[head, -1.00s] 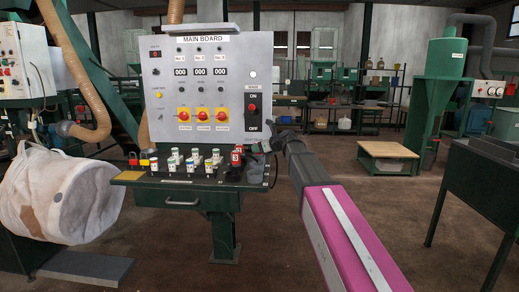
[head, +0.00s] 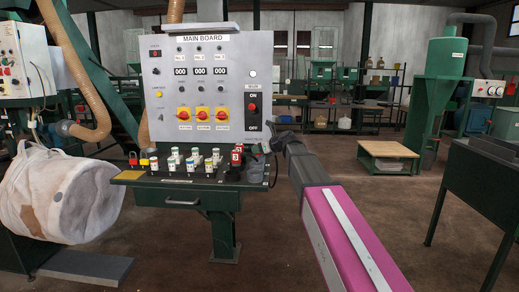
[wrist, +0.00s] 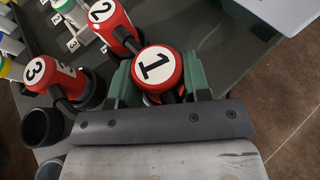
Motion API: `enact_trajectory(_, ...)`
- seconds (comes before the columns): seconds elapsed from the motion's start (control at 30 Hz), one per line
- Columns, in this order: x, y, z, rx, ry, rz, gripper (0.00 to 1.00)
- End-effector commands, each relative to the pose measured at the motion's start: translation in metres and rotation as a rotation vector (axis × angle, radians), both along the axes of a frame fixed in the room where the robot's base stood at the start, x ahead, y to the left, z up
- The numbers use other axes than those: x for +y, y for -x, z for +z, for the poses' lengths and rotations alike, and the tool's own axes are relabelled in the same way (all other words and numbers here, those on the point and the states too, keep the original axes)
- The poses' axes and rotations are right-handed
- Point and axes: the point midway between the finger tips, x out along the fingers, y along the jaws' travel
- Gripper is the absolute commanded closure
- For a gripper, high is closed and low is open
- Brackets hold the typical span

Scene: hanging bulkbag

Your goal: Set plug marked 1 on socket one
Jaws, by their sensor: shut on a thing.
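The red plug marked 1 (wrist: 158,70) sits between the green fingers of my gripper (wrist: 160,85), which is shut on it. Its white face with the black 1 points up at the wrist camera. In the head view my gripper (head: 264,148) is at the right end of the console shelf, small and partly hidden by my arm. The red plug marked 2 (wrist: 108,22) and the red plug marked 3 (wrist: 52,76) stand close by, to its left in the wrist view. I cannot make out which socket is socket one.
An empty black holder (wrist: 45,127) stands below plug 3. Several white connectors with coloured tops (head: 195,160) stand along the shelf (head: 160,179). The grey main board (head: 205,90) rises behind. Padlocks (head: 144,160) sit at the shelf's left.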

Motion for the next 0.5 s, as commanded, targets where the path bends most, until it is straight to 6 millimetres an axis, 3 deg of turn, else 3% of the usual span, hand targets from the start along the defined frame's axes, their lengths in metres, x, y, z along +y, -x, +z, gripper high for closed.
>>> enact_trajectory(0.27,0.0,-0.0001,-0.005,0.0,0.0,0.0,0.83)
enact_trajectory(0.3,0.0,-0.0001,-0.0051,0.0,0.0,0.0,0.5)
enact_trajectory(0.33,0.0,-0.0001,-0.005,0.0,0.0,0.0,0.46)
enact_trajectory(0.5,0.0,-0.0001,-0.005,0.0,0.0,0.0,0.46)
